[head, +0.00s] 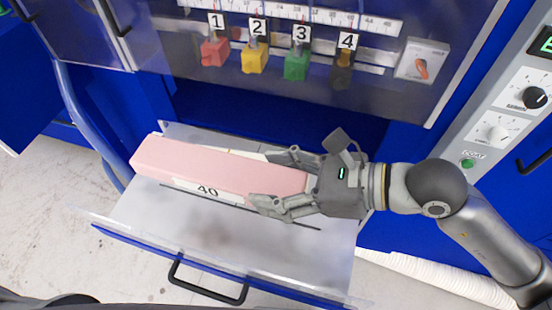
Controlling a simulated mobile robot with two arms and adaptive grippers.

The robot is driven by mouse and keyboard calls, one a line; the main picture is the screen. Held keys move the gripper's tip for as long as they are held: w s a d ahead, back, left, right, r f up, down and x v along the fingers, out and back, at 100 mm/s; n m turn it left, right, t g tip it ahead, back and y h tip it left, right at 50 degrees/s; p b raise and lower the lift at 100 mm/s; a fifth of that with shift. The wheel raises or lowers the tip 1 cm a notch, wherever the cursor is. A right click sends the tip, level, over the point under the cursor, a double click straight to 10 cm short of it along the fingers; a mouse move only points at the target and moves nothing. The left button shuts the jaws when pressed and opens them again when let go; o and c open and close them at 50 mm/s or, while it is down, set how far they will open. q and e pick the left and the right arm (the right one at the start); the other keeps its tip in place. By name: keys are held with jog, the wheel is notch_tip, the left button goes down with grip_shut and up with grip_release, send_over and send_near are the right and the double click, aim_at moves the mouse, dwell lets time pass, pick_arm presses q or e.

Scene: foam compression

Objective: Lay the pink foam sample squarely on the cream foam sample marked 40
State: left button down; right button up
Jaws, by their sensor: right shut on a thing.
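The pink foam sample (215,168) is a long block lying lengthwise in the open drawer area. My right gripper (278,180) comes in from the right and is shut on the pink block's right end, one finger on the far side and one on the near side. The cream foam sample (238,201) lies beneath the pink block, with its "40" label showing along the near edge. The pink block hides most of the cream one. I cannot tell whether the two touch all along. My left gripper is not in view.
The pulled-out drawer (200,232) has a bare light floor in front of the samples and a black handle (208,283). Above are a clear panel, a ruler scale (290,14) and coloured blocks numbered 1 to 4. A control panel (505,105) stands at right.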

jog(key=w+f+p, duration=0.1)
jog(key=w+f, duration=0.1)
jog(key=w, duration=0.1)
jog(key=w+d+f+p, duration=0.1)
jog(key=w+f, duration=0.2)
jog(key=w, duration=0.1)
jog(key=w+d+f, duration=0.1)
jog(key=w+f, duration=0.2)
jog(key=w, duration=0.1)
jog(key=shift+w+f+p, duration=0.1)
jog(key=shift+w+p, duration=0.05)
jog(key=shift+p, duration=0.25)
jog(key=shift+w+d+f, duration=0.1)
jog(key=shift+w+f, duration=0.3)
jog(key=shift+f, duration=0.05)
notch_tip(320, 180, down, 2)
jog(key=shift+w+f+p, duration=0.1)
jog(key=shift+p, duration=0.6)
jog(key=shift+f, duration=0.55)
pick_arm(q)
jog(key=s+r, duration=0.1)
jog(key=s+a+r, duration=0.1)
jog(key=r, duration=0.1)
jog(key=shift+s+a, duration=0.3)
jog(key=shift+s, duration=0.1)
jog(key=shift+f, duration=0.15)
pick_arm(e)
jog(key=shift+f, duration=0.1)
